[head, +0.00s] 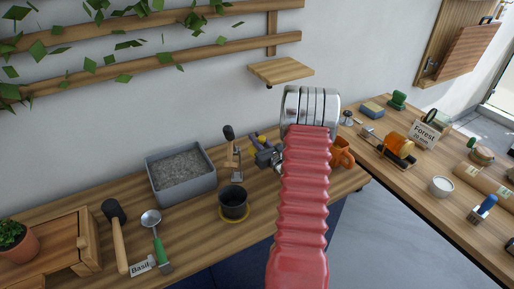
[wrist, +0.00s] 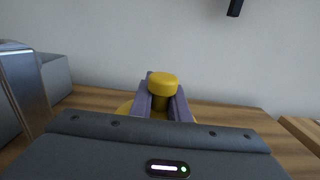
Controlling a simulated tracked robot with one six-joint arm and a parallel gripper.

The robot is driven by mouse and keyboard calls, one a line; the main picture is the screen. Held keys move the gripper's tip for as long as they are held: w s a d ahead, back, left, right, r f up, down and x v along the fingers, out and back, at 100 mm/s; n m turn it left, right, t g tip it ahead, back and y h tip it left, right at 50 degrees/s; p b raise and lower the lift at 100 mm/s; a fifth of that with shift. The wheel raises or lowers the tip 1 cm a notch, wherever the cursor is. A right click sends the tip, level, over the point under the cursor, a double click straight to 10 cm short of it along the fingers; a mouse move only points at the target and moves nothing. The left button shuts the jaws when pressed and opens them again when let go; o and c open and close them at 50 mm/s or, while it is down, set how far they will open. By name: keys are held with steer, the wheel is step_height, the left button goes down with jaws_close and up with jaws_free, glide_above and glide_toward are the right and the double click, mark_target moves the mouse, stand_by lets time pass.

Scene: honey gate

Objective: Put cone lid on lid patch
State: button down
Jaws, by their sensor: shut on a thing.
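The cone lid (wrist: 162,84) shows in the wrist view as a yellow knob with part of a wider yellow base below it. My gripper (wrist: 162,103) has its two purple fingers shut on the knob, one on each side. The lower part of the lid is hidden by the gripper body. In the head view my gripper (head: 264,153) is over the left table's back part, mostly behind my red arm, with a bit of yellow at it. I cannot make out the lid patch for certain. A dark pot (head: 233,203) stands on a yellow round base left of my arm.
A grey tray of gravel (head: 181,172) stands left of the gripper, with a wooden-handled tool (head: 231,148) upright between them. An orange jug (head: 342,154) is just right of my arm. A small shelf (head: 280,71) juts from the wall above. A mallet (head: 117,235) lies front left.

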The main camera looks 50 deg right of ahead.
steer(key=shift+f, duration=2.05)
steer(key=shift+f, duration=0.65)
steer(key=c, duration=1.7)
jaws_free()
steer(key=shift+a+f, duration=0.1)
